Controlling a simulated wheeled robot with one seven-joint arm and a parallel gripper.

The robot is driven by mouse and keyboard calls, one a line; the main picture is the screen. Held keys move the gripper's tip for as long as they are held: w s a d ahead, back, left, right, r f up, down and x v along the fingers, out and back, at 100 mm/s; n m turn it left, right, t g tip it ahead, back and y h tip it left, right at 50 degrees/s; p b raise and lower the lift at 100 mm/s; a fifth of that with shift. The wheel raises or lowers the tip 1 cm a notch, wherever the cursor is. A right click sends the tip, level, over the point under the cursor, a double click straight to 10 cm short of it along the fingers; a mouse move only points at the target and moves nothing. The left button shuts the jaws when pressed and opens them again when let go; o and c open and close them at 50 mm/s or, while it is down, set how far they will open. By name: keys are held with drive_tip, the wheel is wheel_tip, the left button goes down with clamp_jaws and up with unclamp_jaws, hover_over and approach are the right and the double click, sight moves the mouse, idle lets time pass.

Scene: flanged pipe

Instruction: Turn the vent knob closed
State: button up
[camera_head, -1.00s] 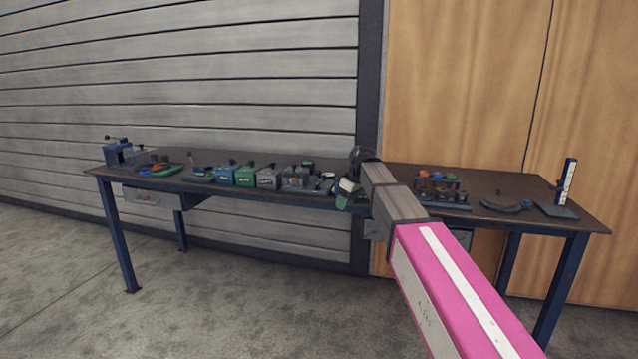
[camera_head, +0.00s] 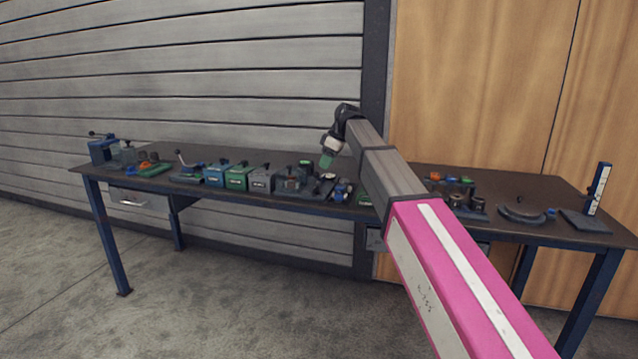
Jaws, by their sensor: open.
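My gripper (camera_head: 327,160) is at the end of my arm, above the middle of the workbench (camera_head: 400,168), pointing down. It is small in the picture, and a green part shows at its lower end. Below and left of it is a cluster of dark grey fittings (camera_head: 292,184) on the bench, with a green-topped piece among them. I cannot make out which small part is the vent knob. My gripper appears apart from the fittings. My arm hides part of the bench to the right of it.
Blue, green and grey boxes (camera_head: 237,178) stand in a row left of the fittings. A blue vise (camera_head: 103,149) is at the far left. A rack with coloured knobs (camera_head: 455,184) and an upright gauge (camera_head: 598,188) are at the right. The bench's back strip is mostly clear.

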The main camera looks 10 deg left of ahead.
sight(316, 187)
drive_tip(key=x, duration=1)
drive_tip(key=shift+a+f, duration=0.2)
drive_tip(key=shift+f, duration=0.1)
drive_tip(key=c, duration=0.7)
